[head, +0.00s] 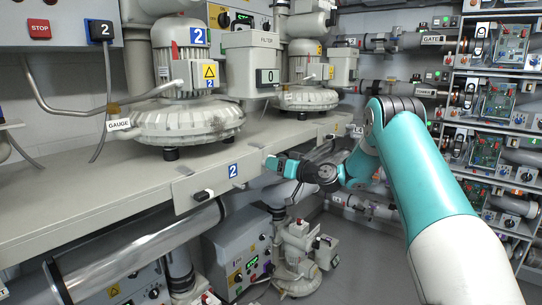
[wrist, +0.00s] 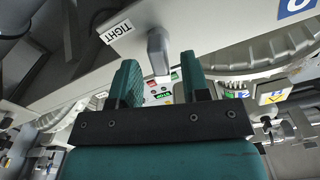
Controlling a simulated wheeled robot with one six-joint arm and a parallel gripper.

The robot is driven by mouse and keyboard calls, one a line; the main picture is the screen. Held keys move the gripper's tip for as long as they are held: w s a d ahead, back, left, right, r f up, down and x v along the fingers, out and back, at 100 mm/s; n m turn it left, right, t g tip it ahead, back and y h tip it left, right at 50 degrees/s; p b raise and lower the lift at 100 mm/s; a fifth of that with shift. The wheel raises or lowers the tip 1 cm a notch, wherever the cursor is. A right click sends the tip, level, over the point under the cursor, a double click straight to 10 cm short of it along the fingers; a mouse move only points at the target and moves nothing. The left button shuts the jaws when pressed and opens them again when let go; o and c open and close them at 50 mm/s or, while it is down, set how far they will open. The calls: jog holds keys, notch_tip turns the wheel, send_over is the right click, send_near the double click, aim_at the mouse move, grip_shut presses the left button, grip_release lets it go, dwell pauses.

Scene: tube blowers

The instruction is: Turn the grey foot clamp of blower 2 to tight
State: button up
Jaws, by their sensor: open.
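Blower 2 (head: 187,120) stands on the bench, with a blue 2 label on its motor. Another blue 2 label (head: 233,170) is on the bench's front panel. In the wrist view a grey lever, the foot clamp (wrist: 158,48), stands out from the pale panel, beside a tilted TIGHT label (wrist: 114,31). The lever lies roughly upright in that picture, not pointing at the label. My gripper (wrist: 159,62) is open, its teal fingers on either side of the lever's lower end; contact cannot be told. In the head view my gripper (head: 272,164) is at the bench front, where the clamp is hidden.
A dark-ended knob (head: 203,195) sits left of the panel label. A second blower (head: 306,97) stands further back on the bench. Control boxes (head: 238,255) and a smaller pump (head: 298,255) are below. Shelves (head: 495,100) fill the right. Grey floor is open between.

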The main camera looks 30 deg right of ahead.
jog(key=shift+x, duration=1.2)
grip_shut()
